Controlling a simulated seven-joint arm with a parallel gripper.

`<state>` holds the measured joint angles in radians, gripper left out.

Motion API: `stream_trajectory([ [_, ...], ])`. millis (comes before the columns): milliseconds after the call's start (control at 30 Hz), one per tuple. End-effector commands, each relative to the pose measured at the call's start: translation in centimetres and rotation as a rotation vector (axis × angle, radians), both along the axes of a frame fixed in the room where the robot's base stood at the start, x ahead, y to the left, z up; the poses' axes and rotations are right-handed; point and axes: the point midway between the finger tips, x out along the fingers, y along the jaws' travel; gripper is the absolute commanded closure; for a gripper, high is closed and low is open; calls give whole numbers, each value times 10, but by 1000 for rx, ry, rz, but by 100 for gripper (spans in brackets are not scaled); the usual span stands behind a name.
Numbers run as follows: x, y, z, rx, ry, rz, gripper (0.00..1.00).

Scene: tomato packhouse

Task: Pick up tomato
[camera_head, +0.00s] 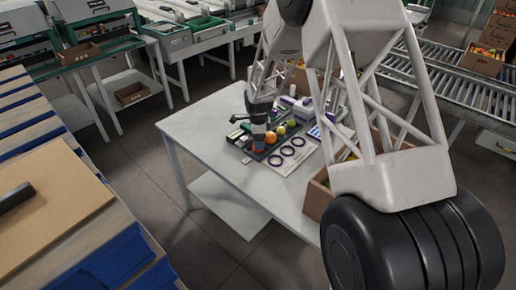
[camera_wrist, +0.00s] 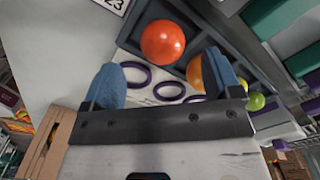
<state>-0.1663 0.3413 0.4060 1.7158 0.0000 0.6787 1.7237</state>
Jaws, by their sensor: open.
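A red-orange tomato (camera_wrist: 163,43) sits in a dark tray (camera_wrist: 215,27) in the wrist view, just beyond my fingertips. It shows small and partly hidden below my gripper (camera_head: 259,141) in the head view. An orange tomato (camera_wrist: 195,74) is beside it, partly covered by my right finger. Yellow-green tomatoes (camera_wrist: 255,101) lie farther along the tray. In the wrist view my gripper (camera_wrist: 163,78) is open, its two blue pads wide apart with nothing held. The red-orange tomato appears ahead of the gap between them.
The tray stands on a white table (camera_head: 205,130). Purple rings (camera_wrist: 169,91) lie on a pale board beside the tray. A cardboard box (camera_head: 318,196) with produce stands at the table's right. A roller conveyor (camera_head: 448,78) runs behind. The table's left part is clear.

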Motion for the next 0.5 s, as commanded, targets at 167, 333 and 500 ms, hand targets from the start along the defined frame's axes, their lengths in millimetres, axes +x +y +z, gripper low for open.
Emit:
stream_trajectory([
  [167,2,1,-18,0,1,0,16],
  [333,3,1,-36,0,2,0,16],
  [500,3,1,-44,0,-1,0,16],
])
